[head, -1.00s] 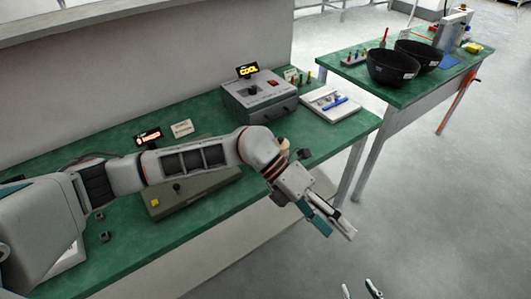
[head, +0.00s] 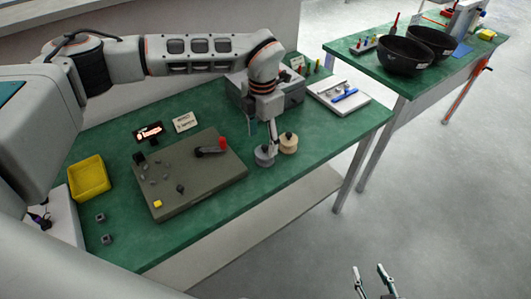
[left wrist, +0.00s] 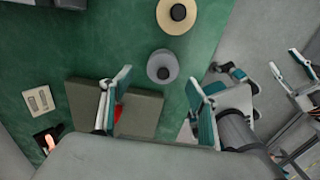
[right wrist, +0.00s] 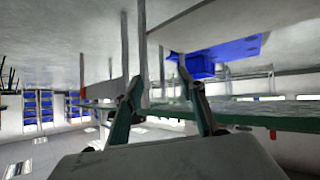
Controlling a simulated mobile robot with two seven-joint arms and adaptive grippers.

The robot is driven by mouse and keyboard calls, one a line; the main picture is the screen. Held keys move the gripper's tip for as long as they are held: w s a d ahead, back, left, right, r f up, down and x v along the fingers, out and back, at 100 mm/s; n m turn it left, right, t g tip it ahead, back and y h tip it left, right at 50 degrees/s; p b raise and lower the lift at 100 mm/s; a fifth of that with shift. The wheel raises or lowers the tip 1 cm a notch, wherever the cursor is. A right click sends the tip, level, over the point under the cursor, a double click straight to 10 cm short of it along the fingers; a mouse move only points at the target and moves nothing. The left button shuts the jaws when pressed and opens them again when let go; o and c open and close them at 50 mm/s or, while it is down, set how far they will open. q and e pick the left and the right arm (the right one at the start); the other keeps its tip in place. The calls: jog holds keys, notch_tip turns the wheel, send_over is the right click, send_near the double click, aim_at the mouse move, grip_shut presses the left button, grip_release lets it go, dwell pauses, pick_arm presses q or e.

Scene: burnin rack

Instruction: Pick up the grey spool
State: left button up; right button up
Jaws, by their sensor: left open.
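The grey spool (head: 264,157) stands on the green table beside a tan spool (head: 288,143). In the left wrist view the grey spool (left wrist: 162,66) lies ahead of and between my open fingers, with the tan spool (left wrist: 177,14) beyond it. My left gripper (head: 272,142) points down just above the grey spool, and it is open with nothing between its fingers. In the head view its tips partly overlap the spool, so I cannot tell whether they touch it. My right gripper (head: 372,282) is open and empty, low over the floor in front of the table.
An olive panel (head: 190,185) with a red-knobbed lever lies left of the spools. A yellow bin (head: 89,178) and small dark cubes are at the left. A grey box (head: 292,92) and white tray (head: 338,98) stand behind. Bare table lies right of the spools.

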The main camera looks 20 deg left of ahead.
aim_at(265, 146)
pick_arm(q)
jog(key=f, duration=0.6)
jog(key=shift+d+p, duration=0.3)
jog(key=c, duration=1.2)
